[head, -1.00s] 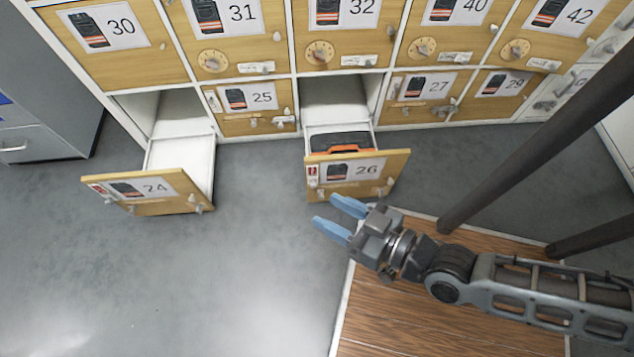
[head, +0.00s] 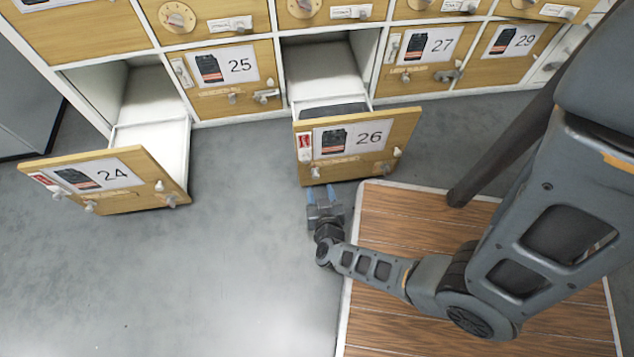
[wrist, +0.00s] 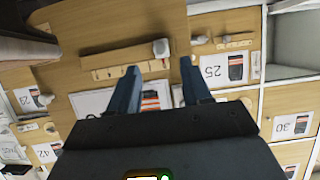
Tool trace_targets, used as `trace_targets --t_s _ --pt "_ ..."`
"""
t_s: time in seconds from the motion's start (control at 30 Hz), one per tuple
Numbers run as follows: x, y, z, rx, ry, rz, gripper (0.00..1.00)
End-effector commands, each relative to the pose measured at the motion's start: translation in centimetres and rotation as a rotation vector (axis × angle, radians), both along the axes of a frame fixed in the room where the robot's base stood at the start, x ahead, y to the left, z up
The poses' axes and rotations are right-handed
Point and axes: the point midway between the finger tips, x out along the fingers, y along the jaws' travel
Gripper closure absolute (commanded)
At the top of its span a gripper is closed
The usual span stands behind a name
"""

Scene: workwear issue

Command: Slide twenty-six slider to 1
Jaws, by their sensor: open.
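Drawer 26 (head: 410,130) is pulled out, with a dark item inside. Its wooden front has a picture label (head: 352,140), a tan slider strip (head: 337,161) below the label, and a red-and-white tag (head: 305,147) at the left edge. A pale knob (head: 315,172) sits below the strip at left. In the wrist view the front is upside down, with the strip (wrist: 122,69) and knob (wrist: 160,48) beyond my fingers. The slider's setting is too small to read. My gripper (head: 322,192) is open and empty, just below and in front of the drawer front; no contact is visible.
Drawer 24 (head: 45,163) also stands pulled out at left. Closed doors 25 (head: 258,80), 27 (head: 407,75) and 29 (head: 497,62) flank it. A wooden platform (head: 400,215) and a dark post (head: 510,150) are at right. Grey floor between the drawers is clear.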

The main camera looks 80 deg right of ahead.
Motion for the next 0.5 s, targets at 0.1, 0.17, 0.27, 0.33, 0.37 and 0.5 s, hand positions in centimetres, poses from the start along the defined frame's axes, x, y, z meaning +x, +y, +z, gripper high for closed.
trace_targets --t_s 0.1,0.17,0.27,0.33,0.37,0.5 --pt "0.7 -1.8 -1.0 -0.002 -0.002 0.001 0.51" --pt "1.0 -2.5 -1.4 -0.001 -0.003 0.002 0.51" --pt "1.4 -3.8 -1.8 -0.002 -0.003 0.001 0.51" --pt "1.6 -4.3 -2.1 -0.001 -0.001 0.003 0.51" --pt "1.7 -4.5 -2.2 -0.001 -0.001 0.003 0.51" --pt "1.8 -5.1 -2.3 -0.001 -0.001 0.002 0.51"
